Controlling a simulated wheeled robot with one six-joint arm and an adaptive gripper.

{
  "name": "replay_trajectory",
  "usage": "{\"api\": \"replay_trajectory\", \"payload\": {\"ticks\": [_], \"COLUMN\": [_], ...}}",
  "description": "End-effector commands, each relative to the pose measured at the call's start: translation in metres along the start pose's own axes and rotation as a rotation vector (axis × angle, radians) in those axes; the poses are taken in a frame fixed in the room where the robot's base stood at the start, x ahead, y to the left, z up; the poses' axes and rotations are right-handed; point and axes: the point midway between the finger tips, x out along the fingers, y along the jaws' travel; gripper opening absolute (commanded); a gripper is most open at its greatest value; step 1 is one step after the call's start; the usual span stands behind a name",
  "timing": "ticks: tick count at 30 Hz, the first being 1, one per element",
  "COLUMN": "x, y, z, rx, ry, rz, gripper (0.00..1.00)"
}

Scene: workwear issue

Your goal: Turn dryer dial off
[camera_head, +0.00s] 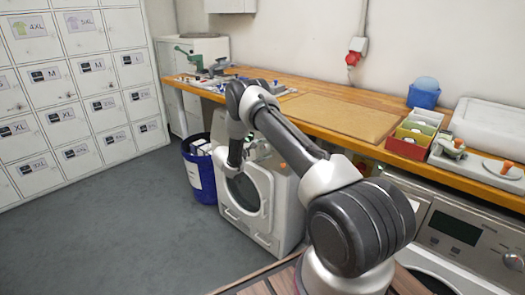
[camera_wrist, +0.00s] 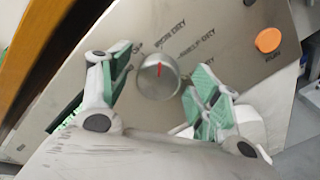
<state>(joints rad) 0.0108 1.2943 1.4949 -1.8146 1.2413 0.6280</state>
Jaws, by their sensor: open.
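The dryer dial (camera_wrist: 157,77) is a round silver knob with a red pointer mark. It sits on a metal panel (camera_wrist: 222,22) printed with words that read like "IRON DRY" and "SHELF DRY". The red mark points roughly up in the wrist view. My gripper (camera_wrist: 160,68) is open, with one green-padded finger on each side of the dial. I cannot tell whether either pad touches it. In the head view the dryer (camera_head: 283,205) is the white machine with a round dark door under the bench. My arm hides the dial there.
An orange button (camera_wrist: 268,40) is right of the dial. A wooden worktop (camera_head: 335,117) runs above the dryer. A blue bin (camera_head: 203,178) stands left of it, and a second machine (camera_head: 455,228) is at the right. Grey floor (camera_head: 120,235) is free at the left.

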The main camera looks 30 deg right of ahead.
Motion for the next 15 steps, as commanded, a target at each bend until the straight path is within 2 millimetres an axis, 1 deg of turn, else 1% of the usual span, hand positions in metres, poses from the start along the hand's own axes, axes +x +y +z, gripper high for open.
{"api": "replay_trajectory", "payload": {"ticks": [1,5,6,8,9,15], "x": [-0.0001,-0.0002,-0.0002,-0.0003,-0.0003,-0.0003], "y": [0.0000,0.0000,0.0000,0.0000,-0.0001,-0.0002], "z": [0.0000,0.0001,0.0001,0.0001,0.0001,0.0001], "rx": [0.000,0.000,0.000,0.000,0.000,-0.010], "ry": [0.000,0.000,0.000,0.000,0.000,0.000], "rz": [0.000,0.000,0.000,0.000,0.000,0.000], "gripper": [0.63,0.39,0.32,0.21,0.17,0.17]}}
